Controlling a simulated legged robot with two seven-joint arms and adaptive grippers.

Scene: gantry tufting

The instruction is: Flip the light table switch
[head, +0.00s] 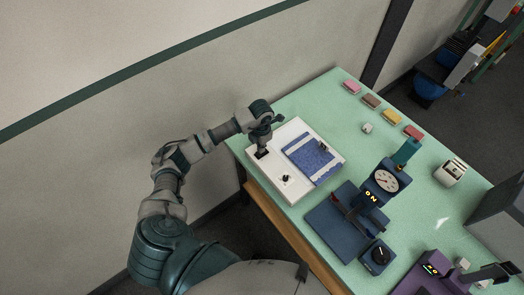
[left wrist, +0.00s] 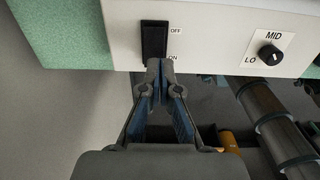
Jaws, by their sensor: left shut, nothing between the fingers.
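The light table (head: 268,174) is a white box with a blue patterned sheet on its top, lying on the green table. Its switch (left wrist: 154,40) is a black rocker with OFF and ON labels beside it, seen in the left wrist view. My left gripper (head: 262,151) reaches down over the light table's left corner in the head view. In the left wrist view its fingers (left wrist: 160,66) are shut and empty, with the tips by the ON end of the switch. I cannot tell if they touch it or which way the rocker is set. My right gripper is not in view.
A knob (left wrist: 271,55) marked LO and MID sits beside the switch. A dark blue device with a round dial (head: 387,181) stands right of the light table. Several small colored blocks (head: 371,101) lie along the back edge. A purple device (head: 424,279) is at front right.

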